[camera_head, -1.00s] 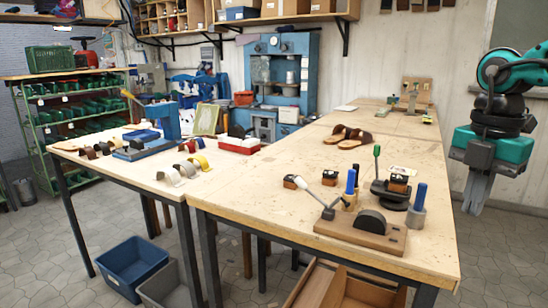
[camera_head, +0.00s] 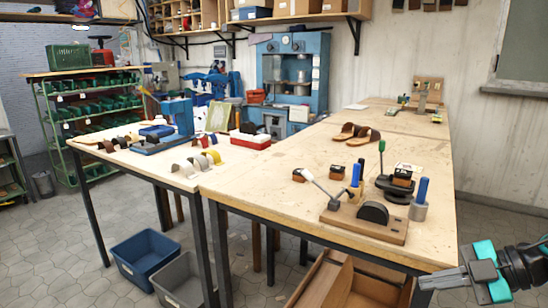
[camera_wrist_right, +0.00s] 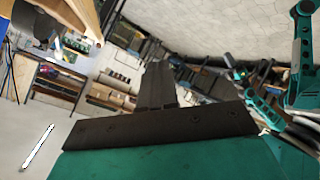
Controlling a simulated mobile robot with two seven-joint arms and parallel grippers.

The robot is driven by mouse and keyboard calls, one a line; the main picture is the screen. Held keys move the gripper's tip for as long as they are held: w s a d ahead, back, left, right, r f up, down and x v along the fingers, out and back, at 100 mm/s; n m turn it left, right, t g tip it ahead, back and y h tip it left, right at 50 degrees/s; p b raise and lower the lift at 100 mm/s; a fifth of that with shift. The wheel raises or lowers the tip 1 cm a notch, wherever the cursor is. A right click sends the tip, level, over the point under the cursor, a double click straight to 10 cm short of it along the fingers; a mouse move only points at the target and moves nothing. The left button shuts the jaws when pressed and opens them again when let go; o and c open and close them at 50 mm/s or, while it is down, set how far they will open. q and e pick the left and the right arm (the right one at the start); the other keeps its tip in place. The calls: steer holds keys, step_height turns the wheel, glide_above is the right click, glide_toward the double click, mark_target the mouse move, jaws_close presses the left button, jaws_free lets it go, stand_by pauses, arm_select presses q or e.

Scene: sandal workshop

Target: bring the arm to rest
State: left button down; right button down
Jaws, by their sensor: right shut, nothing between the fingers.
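My right gripper (camera_head: 440,281) is at the lower right of the head view, beside the right edge of the workbench (camera_head: 300,212) near its front corner. Its fingers point left and are shut with nothing between them. In the right wrist view the closed dark fingers (camera_wrist_right: 158,88) stand up from the dark gripper base, with the teal housing below. My left gripper is not in the head view.
On the bench stand a lever tool on a wooden base (camera_head: 364,224), a dark round stand (camera_head: 397,188), blue-handled tools and a pair of brown sandals (camera_head: 356,133). Blue (camera_head: 145,258) and grey bins are on the floor. An open wooden box (camera_head: 350,284) is under the bench.

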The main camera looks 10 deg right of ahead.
steer(key=s+a+f+m+t+h, duration=0.2)
steer(key=s+a+f+m, duration=0.1)
steer(key=f+m, duration=0.3)
steer(key=s+a+f+m+t+h, duration=0.2)
steer(key=a+f+m+t+h, duration=0.15)
steer(key=f, duration=0.45)
steer(key=s+a+f+m+t+h, duration=0.1)
steer(key=s+a+f+m+h, duration=0.15)
steer(key=f+m, duration=0.35)
steer(key=s+a+f+m+g, duration=0.1)
steer(key=s+a+f+g, duration=0.1)
steer(key=a, duration=0.6)
step_height(320, 180, down, 2)
steer(key=shift+s+a+f+m, duration=0.2)
steer(key=shift+s+m, duration=0.15)
steer(key=shift+s, duration=0.55)
